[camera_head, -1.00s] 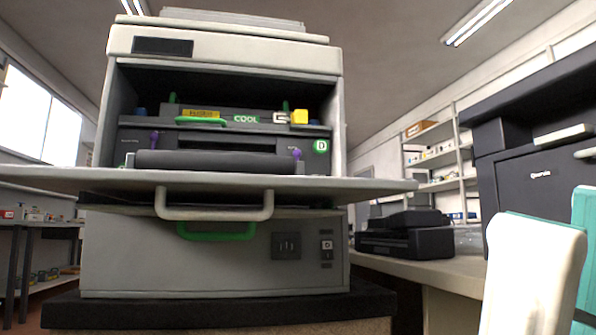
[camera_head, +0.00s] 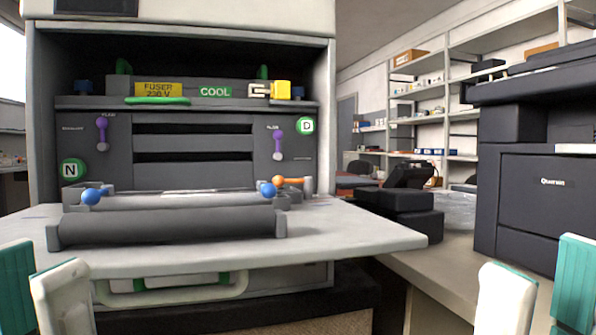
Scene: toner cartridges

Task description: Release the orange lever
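The orange lever (camera_head: 291,181) is a short orange handle at the right end of the roller unit inside the open printer. It lies roughly horizontal, just right of a blue ball knob (camera_head: 268,189). My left gripper (camera_head: 40,283) is at the lower left edge, its two white and teal fingers apart and nothing seen between them. My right gripper (camera_head: 541,287) is at the lower right, also open and empty. Both are well away from the lever, and their lower parts are cut off by the frame.
The printer's lowered door (camera_head: 350,235) juts out in front, with a dark roller (camera_head: 165,226) on it. Purple levers (camera_head: 101,130) and a yellow fuser label (camera_head: 158,90) are inside. A dark machine (camera_head: 535,200) stands at right on a bench.

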